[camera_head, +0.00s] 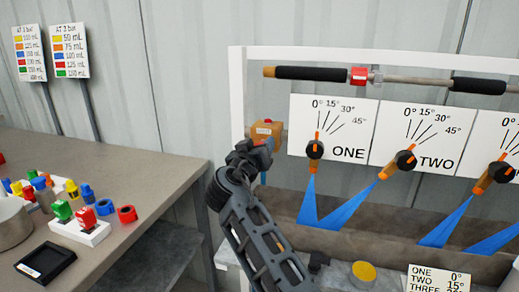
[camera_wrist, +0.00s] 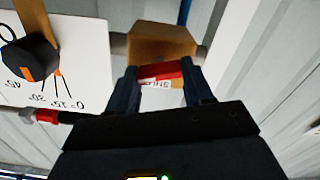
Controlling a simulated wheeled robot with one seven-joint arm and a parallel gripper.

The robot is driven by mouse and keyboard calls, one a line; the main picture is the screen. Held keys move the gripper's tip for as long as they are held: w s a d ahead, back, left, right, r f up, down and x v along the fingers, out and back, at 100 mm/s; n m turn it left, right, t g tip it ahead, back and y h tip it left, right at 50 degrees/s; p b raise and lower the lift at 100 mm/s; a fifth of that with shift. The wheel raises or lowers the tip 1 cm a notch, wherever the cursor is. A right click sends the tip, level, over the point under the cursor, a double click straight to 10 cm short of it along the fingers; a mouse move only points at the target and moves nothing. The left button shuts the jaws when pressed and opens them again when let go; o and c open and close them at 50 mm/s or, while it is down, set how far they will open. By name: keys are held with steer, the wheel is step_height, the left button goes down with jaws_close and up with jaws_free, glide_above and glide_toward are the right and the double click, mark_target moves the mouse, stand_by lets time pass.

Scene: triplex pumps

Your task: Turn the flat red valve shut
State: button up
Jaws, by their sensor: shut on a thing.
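The flat red valve (camera_wrist: 160,71) is a short red bar in front of an orange-brown block (camera_wrist: 160,42) in the wrist view. My gripper (camera_wrist: 160,86) has its two dark fingers at either end of the red bar and is shut on it. A white label with partly covered letters, upside down, shows just beside the bar. In the head view the same block (camera_head: 266,129) sits at the left end of the white panel frame, and my gripper (camera_head: 257,152) is up against it, hiding most of the valve.
Right of the block are nozzle dials ONE (camera_head: 314,150) and TWO (camera_head: 405,160) with blue sprays slanting down into a trough. A lance with black grips (camera_head: 310,73) hangs above. A grey bench (camera_head: 150,170) with coloured nozzles stands at the left.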

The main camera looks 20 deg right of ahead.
steer(key=shift+a+f+n+p, duration=0.1)
steer(key=shift+n+p, duration=1)
steer(key=shift+n, duration=2.4)
steer(key=shift+a+f+n+p, duration=0.1)
steer(key=shift+n+p, duration=0.95)
steer(key=shift+n, duration=2.45)
steer(key=o, duration=1)
steer(key=shift+d, duration=0.1)
steer(key=shift+o, duration=0.2)
steer(key=v, duration=0.7)
steer(key=shift+s+a+b, duration=0.25)
steer(key=shift+b, duration=0.15)
